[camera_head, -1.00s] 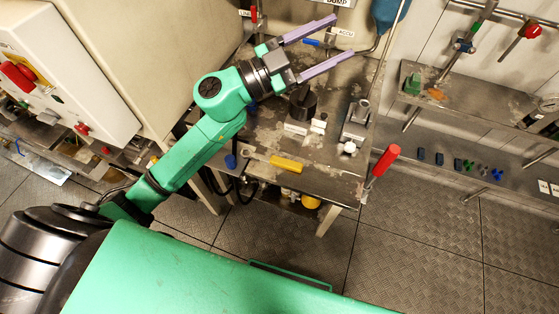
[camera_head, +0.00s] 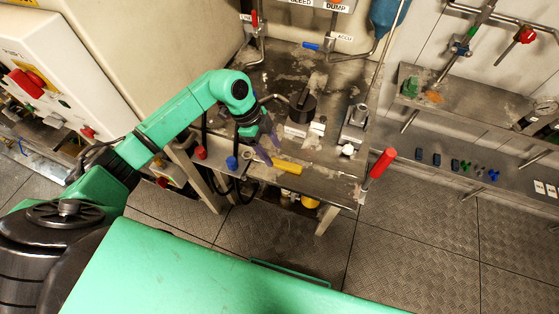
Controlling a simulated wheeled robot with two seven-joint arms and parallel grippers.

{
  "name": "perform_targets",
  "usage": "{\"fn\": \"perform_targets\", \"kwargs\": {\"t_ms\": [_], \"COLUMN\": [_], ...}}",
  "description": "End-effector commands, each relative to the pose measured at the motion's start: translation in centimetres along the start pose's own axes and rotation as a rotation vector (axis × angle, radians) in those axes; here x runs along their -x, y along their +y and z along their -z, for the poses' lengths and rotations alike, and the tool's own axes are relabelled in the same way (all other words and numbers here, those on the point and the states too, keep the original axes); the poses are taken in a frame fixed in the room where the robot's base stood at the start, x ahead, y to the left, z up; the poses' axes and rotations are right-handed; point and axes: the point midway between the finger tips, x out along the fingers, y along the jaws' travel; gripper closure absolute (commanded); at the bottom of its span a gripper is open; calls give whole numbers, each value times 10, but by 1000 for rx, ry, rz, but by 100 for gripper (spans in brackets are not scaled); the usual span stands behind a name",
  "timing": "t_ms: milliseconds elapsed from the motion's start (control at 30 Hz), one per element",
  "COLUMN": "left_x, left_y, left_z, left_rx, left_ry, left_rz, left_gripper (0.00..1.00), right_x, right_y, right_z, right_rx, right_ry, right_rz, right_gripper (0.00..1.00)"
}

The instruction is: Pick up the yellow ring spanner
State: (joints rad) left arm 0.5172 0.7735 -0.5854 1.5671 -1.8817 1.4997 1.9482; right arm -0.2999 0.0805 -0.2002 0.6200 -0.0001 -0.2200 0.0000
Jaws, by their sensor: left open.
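The yellow ring spanner (camera_head: 287,166) lies flat near the front edge of the metal worktop (camera_head: 318,160). Its yellow handle is to the right and its metal ring end to the left. My left gripper (camera_head: 270,149) points down just above the spanner. Its two purple fingers are apart, with nothing held between them. The fingers and wrist hide part of the spanner's shank. I cannot tell whether the fingertips touch the spanner or the worktop. My right gripper is out of view.
A black knob on a block (camera_head: 302,105) and a metal fitting (camera_head: 355,125) stand behind the spanner. A red-handled lever (camera_head: 382,163) rises at the worktop's right corner. Blue (camera_head: 232,162) and red (camera_head: 201,153) caps sit at the left. The worktop right of the handle is clear.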

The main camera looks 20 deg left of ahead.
Motion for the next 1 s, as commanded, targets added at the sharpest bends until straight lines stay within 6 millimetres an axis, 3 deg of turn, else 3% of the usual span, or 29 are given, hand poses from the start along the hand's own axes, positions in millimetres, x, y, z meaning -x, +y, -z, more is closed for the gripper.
{"fn": "perform_targets", "kwargs": {"t_ms": [100,233,467,633,1000], "left_x": [-19,-43,-47,-47,-46], "left_y": [1,0,-1,-1,-1], "left_z": [3,1,0,0,0], "left_rx": [2,0,-2,-2,-2], "left_ry": [4,3,1,1,2], "left_rz": [-6,-3,-1,-1,0], "left_gripper": [32,32,32,98,100], "right_x": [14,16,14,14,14], "right_y": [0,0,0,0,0], "right_z": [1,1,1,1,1], "right_rx": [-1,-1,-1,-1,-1], "right_ry": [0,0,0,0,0], "right_rz": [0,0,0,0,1], "right_gripper": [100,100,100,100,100]}}
